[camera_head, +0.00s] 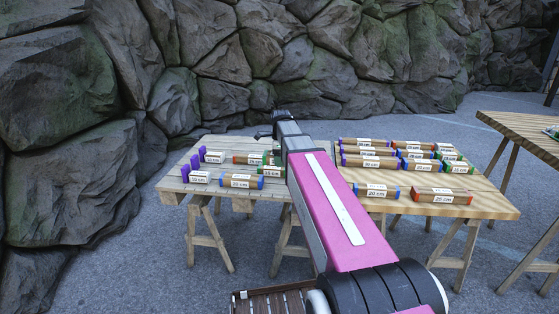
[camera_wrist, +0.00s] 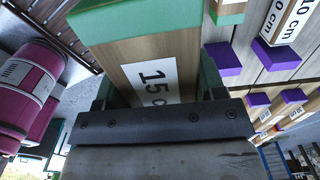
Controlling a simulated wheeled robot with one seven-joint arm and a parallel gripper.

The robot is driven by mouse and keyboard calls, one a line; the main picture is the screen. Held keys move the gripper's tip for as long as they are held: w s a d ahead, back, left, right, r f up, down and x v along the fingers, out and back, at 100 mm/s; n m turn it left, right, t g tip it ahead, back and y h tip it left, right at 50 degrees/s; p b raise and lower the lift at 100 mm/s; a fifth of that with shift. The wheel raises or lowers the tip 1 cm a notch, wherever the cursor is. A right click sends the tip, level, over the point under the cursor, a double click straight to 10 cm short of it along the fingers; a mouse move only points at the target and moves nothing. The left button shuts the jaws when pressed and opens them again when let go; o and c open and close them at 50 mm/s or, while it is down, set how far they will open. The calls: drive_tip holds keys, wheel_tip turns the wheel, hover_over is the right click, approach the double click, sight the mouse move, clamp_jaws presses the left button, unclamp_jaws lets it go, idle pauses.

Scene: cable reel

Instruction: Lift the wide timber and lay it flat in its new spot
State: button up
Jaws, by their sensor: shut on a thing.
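In the wrist view, my gripper (camera_wrist: 158,92) is shut on a wide timber (camera_wrist: 130,52). The timber is pale wood with green ends and a white label that reads 15, the rest cut off. The gripper's dark body covers its near part.
The left grey table (camera_head: 228,143) holds several timbers, including purple-ended ones (camera_head: 200,177) and a blue-ended one (camera_head: 242,181). The right table (camera_head: 470,210) holds rows of timbers, with a red-ended one (camera_head: 441,195) near its front. A rock wall (camera_head: 215,60) stands behind.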

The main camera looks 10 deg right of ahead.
sight(280, 188)
drive_tip(key=shift+f, duration=5.85)
drive_tip(key=shift+f, duration=0.35)
drive_tip(key=o, duration=1.1)
drive_tip(key=shift+c, duration=0.2)
wheel_tip(280, 188, up, 11)
drive_tip(key=shift+f, duration=0.1)
